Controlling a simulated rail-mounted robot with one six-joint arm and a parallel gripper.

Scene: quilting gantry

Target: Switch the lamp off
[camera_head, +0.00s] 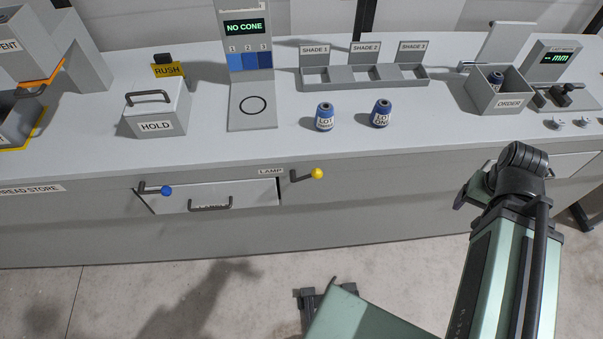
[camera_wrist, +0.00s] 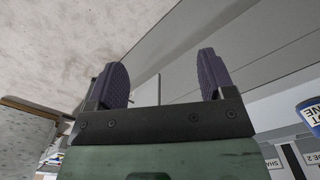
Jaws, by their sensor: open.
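A LAMP label (camera_head: 270,171) is on the upper edge of the counter's front. Just right of it a dark lever with a yellow knob (camera_head: 317,174) sticks out, its arm turned to the right. No lit lamp is clearly visible, so I cannot tell if it is on. My gripper (camera_head: 460,200) is by the counter's front at the right, well right of the yellow knob and partly hidden by my arm. In the wrist view my gripper (camera_wrist: 164,65) has its two dark purple fingers apart, with nothing between them. The knob cannot be made out there.
A blue-knobbed lever (camera_head: 166,190) and a drawer handle (camera_head: 210,205) are left of the yellow knob. Two blue cones (camera_head: 325,117) (camera_head: 381,113) stand on the counter above. An ORDER box (camera_head: 500,98) is at the right. The floor in front is partly clear.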

